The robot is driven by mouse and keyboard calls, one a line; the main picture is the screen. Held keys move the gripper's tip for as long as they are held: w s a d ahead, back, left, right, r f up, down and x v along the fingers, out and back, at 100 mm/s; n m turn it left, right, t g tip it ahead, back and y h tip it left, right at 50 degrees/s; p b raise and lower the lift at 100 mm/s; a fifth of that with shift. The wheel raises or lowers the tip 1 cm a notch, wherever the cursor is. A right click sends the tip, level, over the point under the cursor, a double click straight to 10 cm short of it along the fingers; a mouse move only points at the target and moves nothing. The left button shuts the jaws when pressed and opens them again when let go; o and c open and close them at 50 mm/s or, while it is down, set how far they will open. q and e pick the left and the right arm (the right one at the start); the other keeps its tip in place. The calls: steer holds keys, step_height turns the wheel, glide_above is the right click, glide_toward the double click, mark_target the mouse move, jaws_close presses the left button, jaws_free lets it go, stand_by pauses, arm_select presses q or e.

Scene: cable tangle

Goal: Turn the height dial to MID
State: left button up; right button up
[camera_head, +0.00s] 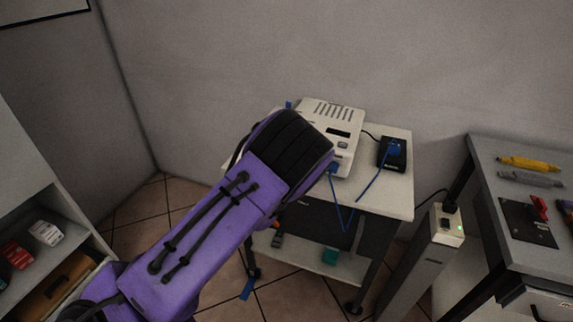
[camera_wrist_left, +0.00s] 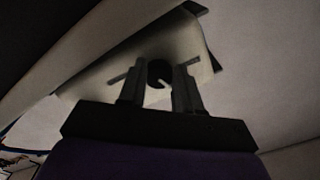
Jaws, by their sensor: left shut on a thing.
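In the left wrist view a dark round dial (camera_wrist_left: 157,70) with a short white pointer sits on a pale panel (camera_wrist_left: 190,45). The pointer aims down and slightly right in that view. The two fingers of my left gripper (camera_wrist_left: 160,78) stand on either side of the dial, and the gripper is shut on it. No label, MID included, can be read. In the head view my purple and black left arm reaches across the middle to the white device (camera_head: 339,117) on the small table, hiding the gripper and the dial. My right gripper is not in view.
A black box (camera_head: 392,152) with a blue cable stands on the small table (camera_head: 398,195), right of the device. A power strip post (camera_head: 447,228) and a grey workbench (camera_head: 490,150) with tools stand at right. A shelf (camera_head: 25,190) is at left.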

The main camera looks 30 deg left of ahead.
arm_select(q)
steer(key=shift+s+d+f, duration=0.15)
steer(key=shift+d+f, duration=0.05)
steer(key=shift+f, duration=0.4)
steer(key=o, duration=1)
steer(key=shift+o, duration=0.2)
steer(key=shift+w+a+r, duration=0.1)
steer(key=shift+w, duration=0.15)
steer(key=shift+s+r, duration=0.1)
steer(key=p+v, duration=0.1)
steer(key=v, duration=0.9)
steer(key=shift+s, duration=0.2)
